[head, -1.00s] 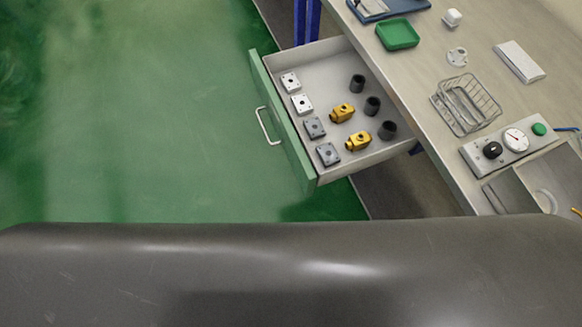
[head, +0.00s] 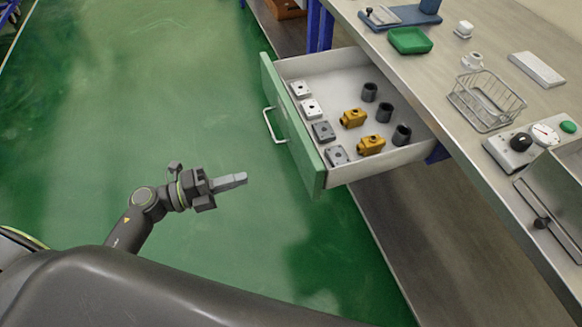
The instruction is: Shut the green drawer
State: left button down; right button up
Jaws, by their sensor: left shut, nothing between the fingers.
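The green drawer (head: 305,148) stands open, pulled out to the left from under the workbench. Its green front carries a pale bar handle (head: 269,126). Inside lie pale and grey square plates (head: 312,108), two brass fittings (head: 353,117) and black cylinders (head: 385,112). My left gripper (head: 243,179) is shut and empty. It is over the green floor, to the left of and below the drawer front in the picture, apart from it. My right gripper is not in view.
The workbench top (head: 500,55) holds a green tray (head: 410,41), a wire basket (head: 487,100) and a gauge panel (head: 522,146). A lower shelf (head: 420,215) runs under the bench. The floor (head: 150,100) left of the drawer is clear.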

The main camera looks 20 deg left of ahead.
aim_at(301, 161)
pick_arm(q)
jog(key=p+x, duration=0.2)
jog(key=x, duration=0.9)
jog(key=shift+w+d+r, duration=0.1)
jog(key=shift+w+d, duration=0.1)
jog(key=shift+w, duration=0.05)
jog(key=shift+w+d, duration=0.25)
jog(key=shift+d, duration=0.1)
jog(key=shift+w, duration=0.1)
